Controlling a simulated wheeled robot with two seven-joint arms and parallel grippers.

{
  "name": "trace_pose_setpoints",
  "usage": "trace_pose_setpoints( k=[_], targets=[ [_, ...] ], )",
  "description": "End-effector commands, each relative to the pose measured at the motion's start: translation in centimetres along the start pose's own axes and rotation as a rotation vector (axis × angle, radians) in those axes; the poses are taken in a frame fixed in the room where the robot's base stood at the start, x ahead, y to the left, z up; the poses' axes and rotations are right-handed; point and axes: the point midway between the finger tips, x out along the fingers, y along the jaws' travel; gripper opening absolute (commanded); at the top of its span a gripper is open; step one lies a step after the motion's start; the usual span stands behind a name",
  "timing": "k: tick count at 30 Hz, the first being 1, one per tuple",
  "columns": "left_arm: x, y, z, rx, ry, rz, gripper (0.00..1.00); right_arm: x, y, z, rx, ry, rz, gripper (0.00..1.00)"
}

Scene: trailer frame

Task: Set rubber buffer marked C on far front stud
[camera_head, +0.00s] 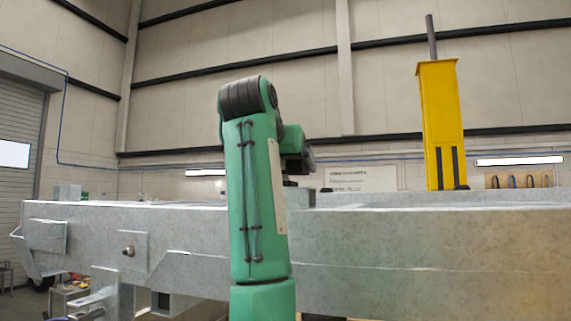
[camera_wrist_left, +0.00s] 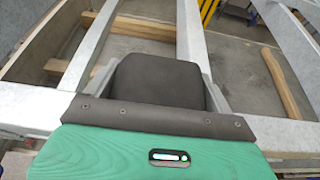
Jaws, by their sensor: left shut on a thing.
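In the left wrist view, my left gripper (camera_wrist_left: 160,66) is shut on a dark, rounded block (camera_wrist_left: 158,84), which looks like the rubber buffer. The block sits between two grey fingers, over the frame's beams. No letter C is readable on its visible side. In the head view my green left arm rises in the middle and bends away over the beam; its gripper and the block are hidden behind it. A round metal stud-like knob (camera_head: 128,251) sticks out of a plate on the beam's near face. I cannot pick out the far front stud. My right gripper is not in view.
The grey metal trailer frame (camera_head: 400,245) spans the head view, its long side beam crossing close in front. A yellow post (camera_head: 441,120) with a dark rod stands at the right. In the left wrist view, timber (camera_wrist_left: 282,83) lies on the floor between the beams.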

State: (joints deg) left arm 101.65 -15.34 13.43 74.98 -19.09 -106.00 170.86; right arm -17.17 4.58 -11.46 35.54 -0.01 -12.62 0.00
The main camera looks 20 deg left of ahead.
Motion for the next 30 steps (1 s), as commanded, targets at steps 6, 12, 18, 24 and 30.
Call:
trace_pose_setpoints(
  k=[6, 12, 18, 24, 30],
  targets=[
    [0.3, 0.0, -0.7, -0.001, -0.001, 0.000, 0.56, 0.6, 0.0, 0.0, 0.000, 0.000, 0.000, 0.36],
    [0.5, 0.0, -1.2, -0.001, -0.001, 0.000, 0.56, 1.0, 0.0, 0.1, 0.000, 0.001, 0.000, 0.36],
    [0.5, 0.0, -1.3, -0.001, 0.000, 0.000, 1.00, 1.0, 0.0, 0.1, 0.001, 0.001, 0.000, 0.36],
    [0.4, 0.0, -1.3, -0.001, 0.001, 0.000, 1.00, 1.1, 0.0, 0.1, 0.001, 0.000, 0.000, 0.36],
    [-2.0, -0.1, -1.6, 0.000, -0.003, -0.001, 1.00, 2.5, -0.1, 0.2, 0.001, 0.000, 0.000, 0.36]
  ],
)
